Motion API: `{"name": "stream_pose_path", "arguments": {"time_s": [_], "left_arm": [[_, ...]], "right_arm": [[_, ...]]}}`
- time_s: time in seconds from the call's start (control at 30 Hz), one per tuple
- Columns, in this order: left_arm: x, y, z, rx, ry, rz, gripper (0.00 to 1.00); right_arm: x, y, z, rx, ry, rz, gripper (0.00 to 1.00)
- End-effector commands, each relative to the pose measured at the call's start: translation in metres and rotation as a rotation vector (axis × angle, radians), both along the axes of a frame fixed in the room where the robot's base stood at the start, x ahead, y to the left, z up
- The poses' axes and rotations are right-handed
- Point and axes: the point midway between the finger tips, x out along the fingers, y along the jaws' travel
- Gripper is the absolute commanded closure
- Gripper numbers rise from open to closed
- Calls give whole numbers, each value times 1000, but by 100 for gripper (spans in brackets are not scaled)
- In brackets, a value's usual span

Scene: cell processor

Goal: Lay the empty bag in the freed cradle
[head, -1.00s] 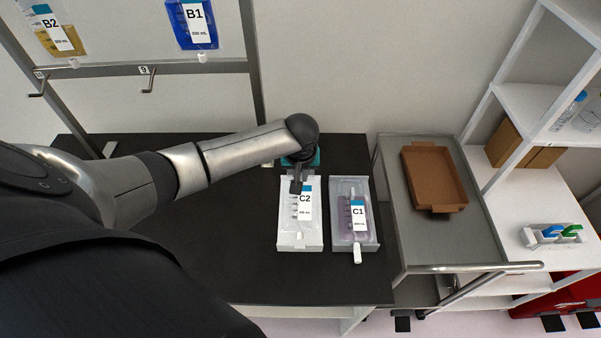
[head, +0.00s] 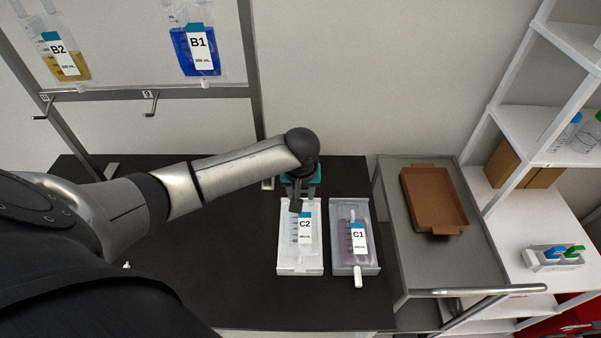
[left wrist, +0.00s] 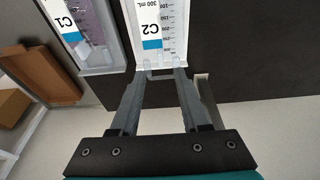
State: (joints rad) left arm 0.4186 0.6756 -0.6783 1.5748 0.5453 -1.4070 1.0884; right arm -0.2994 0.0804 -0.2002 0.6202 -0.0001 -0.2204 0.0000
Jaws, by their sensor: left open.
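The empty clear bag C2 (head: 305,238), with a blue-and-white label, lies in the white cradle (head: 287,270) on the dark bench. Bag C2 also shows in the left wrist view (left wrist: 174,22), with its top end by my fingertips. My left gripper (head: 297,206) is at the top end of this cradle, over the bag's upper edge. In the left wrist view my left gripper (left wrist: 155,75) has its fingers apart, with the bag's end tubes near the tips. Whether a finger touches the bag is unclear. My right gripper is not in view.
Bag C1 (head: 357,240), holding purple liquid, lies in a grey cradle (head: 340,269) close to the right. Bags B2 (head: 66,65) and B1 (head: 195,50) hang on the rack. A cart (head: 410,265) carries a brown tray (head: 432,195). The bench (head: 220,275) is clear in front.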

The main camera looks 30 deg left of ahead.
Motion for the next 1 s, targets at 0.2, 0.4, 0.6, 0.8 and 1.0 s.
{"name": "stream_pose_path", "arguments": {"time_s": [0.2,0.4,0.6,0.8,1.0], "left_arm": [[-9,-6,41,-1,-4,-2,54],[-17,-11,79,-1,-4,-2,54],[-24,-15,106,-1,-2,-1,54],[-26,-16,115,0,0,1,54],[-27,-16,115,1,1,0,54]], "right_arm": [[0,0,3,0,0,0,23],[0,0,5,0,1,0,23],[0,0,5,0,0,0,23],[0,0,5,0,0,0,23],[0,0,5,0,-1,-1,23]]}}
